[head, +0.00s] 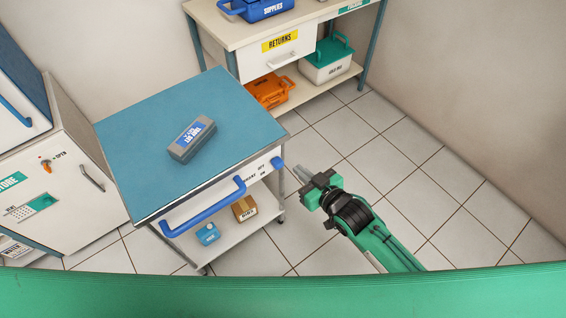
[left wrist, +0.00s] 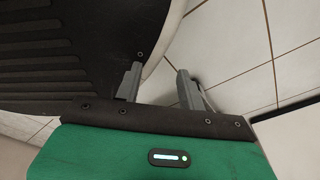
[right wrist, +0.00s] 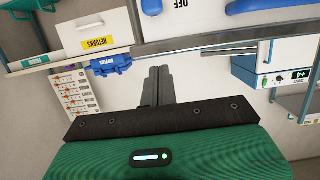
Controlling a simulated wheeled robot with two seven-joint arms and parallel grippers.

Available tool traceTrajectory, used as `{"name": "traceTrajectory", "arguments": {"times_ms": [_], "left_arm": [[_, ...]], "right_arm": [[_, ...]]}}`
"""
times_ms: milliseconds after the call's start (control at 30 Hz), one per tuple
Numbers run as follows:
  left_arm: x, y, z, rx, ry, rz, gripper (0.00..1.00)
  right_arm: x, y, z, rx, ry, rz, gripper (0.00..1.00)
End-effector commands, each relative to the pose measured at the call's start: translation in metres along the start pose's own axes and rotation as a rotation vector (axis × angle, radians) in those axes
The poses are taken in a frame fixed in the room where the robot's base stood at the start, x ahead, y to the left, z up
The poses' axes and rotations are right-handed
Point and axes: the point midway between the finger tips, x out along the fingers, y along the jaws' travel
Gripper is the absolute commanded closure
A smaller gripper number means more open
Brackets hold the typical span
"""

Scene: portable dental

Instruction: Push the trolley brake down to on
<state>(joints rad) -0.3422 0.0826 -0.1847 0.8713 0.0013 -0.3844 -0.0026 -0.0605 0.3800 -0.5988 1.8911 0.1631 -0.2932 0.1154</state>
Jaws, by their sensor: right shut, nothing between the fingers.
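The trolley (head: 150,130) has a blue top and stands left of centre in the head view. Its blue brake lever (head: 277,163) is at the right end of the front panel, level with the OFF mark and above ON. In the right wrist view a blue part (right wrist: 151,6), likely the lever, shows at the top edge beside OFF. My right gripper (head: 304,177) is shut and empty, just right of and in front of the lever, apparently apart from it. My left gripper (left wrist: 158,86) is open and empty in the left wrist view, outside the head view.
A grey labelled box (head: 192,140) lies on the trolley top. A blue handle (head: 205,208) juts from its front; small boxes sit on its lower shelf. A bench (head: 225,32) stands behind, a white cabinet (head: 60,170) at left. The tiled floor (head: 400,165) at right is clear.

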Motion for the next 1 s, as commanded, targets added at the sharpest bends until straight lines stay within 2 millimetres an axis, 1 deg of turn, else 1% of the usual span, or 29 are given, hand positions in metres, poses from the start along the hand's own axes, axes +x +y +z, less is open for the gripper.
{"name": "traceTrajectory", "arguments": {"times_ms": [167,300,467,500,600,700,800,1000], "left_arm": [[-0.002,0.000,0.003,0.000,-0.004,0.000,0.60],[-0.002,-0.001,0.007,0.001,-0.008,-0.001,0.60],[-0.002,-0.006,0.005,0.004,0.000,-0.006,0.60],[-0.002,-0.007,0.005,0.005,0.000,-0.007,0.60],[-0.002,-0.010,0.005,0.006,-0.001,-0.011,0.60],[-0.002,-0.013,0.008,0.008,-0.005,-0.014,0.60],[-0.002,-0.013,0.010,0.008,-0.010,-0.014,0.60],[-0.002,-0.011,0.011,0.007,-0.011,-0.011,0.60]], "right_arm": [[0.032,0.000,-0.002,0.001,0.001,0.000,1.00],[0.062,0.000,-0.002,0.002,0.002,0.000,1.00],[0.092,0.000,-0.002,0.001,0.001,0.000,1.00],[0.095,0.000,0.004,0.001,-0.002,0.000,1.00],[0.097,0.000,0.021,0.001,-0.003,0.000,1.00],[0.100,0.000,0.030,0.000,-0.002,0.000,1.00],[0.101,0.000,0.036,0.000,0.000,0.000,1.00],[0.101,-0.001,0.039,0.000,0.000,-0.001,1.00]]}}
